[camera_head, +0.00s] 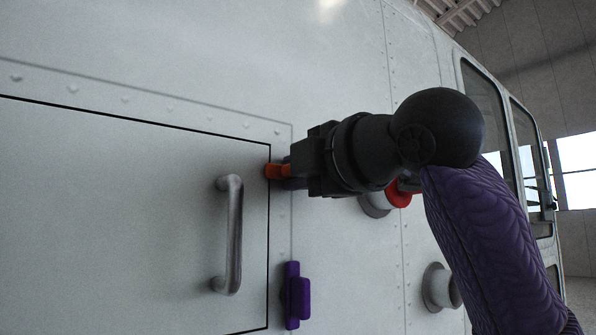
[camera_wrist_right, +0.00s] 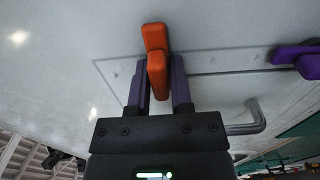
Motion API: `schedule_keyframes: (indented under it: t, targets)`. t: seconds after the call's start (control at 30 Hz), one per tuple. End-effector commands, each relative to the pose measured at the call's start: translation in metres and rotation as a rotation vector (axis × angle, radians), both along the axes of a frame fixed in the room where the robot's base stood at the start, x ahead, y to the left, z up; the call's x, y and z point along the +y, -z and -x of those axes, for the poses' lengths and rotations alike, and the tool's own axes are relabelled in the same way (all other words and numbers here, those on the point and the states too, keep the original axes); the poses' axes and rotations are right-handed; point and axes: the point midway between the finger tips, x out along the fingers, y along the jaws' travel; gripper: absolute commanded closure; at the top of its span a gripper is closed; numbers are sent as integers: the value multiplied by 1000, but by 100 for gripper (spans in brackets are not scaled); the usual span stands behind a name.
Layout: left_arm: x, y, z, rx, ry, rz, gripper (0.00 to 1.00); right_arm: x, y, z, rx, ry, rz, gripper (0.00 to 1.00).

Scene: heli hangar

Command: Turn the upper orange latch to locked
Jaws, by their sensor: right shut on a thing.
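The upper orange latch (camera_head: 276,171) is on the white panel at the hatch's right edge, above a purple latch (camera_head: 297,296). My right gripper (camera_head: 292,172) reaches it from the right and hides most of it. In the wrist view the orange latch (camera_wrist_right: 156,60) stands between the two purple fingers of my right gripper (camera_wrist_right: 159,88), which are shut on it. In the head view its visible orange end points left over the hatch's edge. The purple latch also shows at the right of the wrist view (camera_wrist_right: 298,58). My left gripper is not in view.
A grey metal handle (camera_head: 233,235) stands out from the hatch door (camera_head: 120,220), left of the latches. A red round part (camera_head: 399,194) and a pale round fitting (camera_head: 441,288) are on the wall behind my right arm. Windows lie farther right.

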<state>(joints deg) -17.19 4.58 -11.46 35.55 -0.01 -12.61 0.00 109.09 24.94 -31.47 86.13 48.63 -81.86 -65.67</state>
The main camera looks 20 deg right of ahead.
Motion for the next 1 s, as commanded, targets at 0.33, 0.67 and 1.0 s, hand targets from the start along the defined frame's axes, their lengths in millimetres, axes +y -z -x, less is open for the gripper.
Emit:
schedule_keyframes:
  t: [0.33,0.67,1.0]
  targets:
    - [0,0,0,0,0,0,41,1,2,-1,7,-1,5,65]
    - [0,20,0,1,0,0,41,-9,6,26,-2,0,2,65]
    - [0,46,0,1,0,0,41,-32,3,91,3,0,2,65]
